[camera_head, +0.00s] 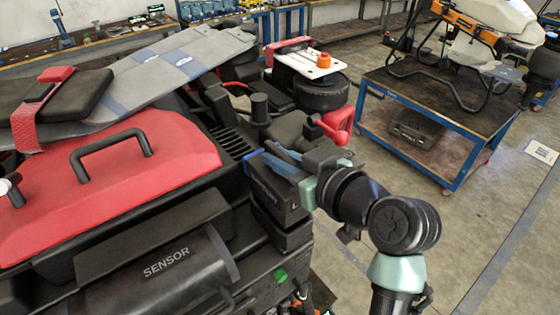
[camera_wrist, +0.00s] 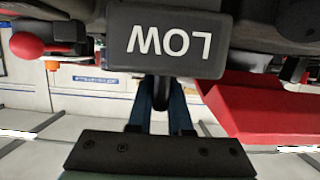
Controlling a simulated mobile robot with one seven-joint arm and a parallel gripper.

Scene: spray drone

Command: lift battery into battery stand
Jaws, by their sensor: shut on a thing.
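The battery (camera_head: 272,194) is a black block at the right end of the big red and black machine, at mid-picture in the head view. In the wrist view its face (camera_wrist: 130,47) reads LOW upside down, close ahead of my gripper (camera_wrist: 162,88). The two blue fingers are shut on a dark handle below that face. In the head view my gripper (camera_head: 270,158) reaches in from the right over the battery. Whether the battery still rests on the machine is unclear. I cannot make out a battery stand for certain.
The machine's red cover (camera_head: 110,165) with a black handle lies left of the battery. A red knob (camera_head: 338,122) stands close behind my gripper. A blue-framed cart (camera_head: 440,95) carries another drone at the right. The concrete floor (camera_head: 480,210) at the right is open.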

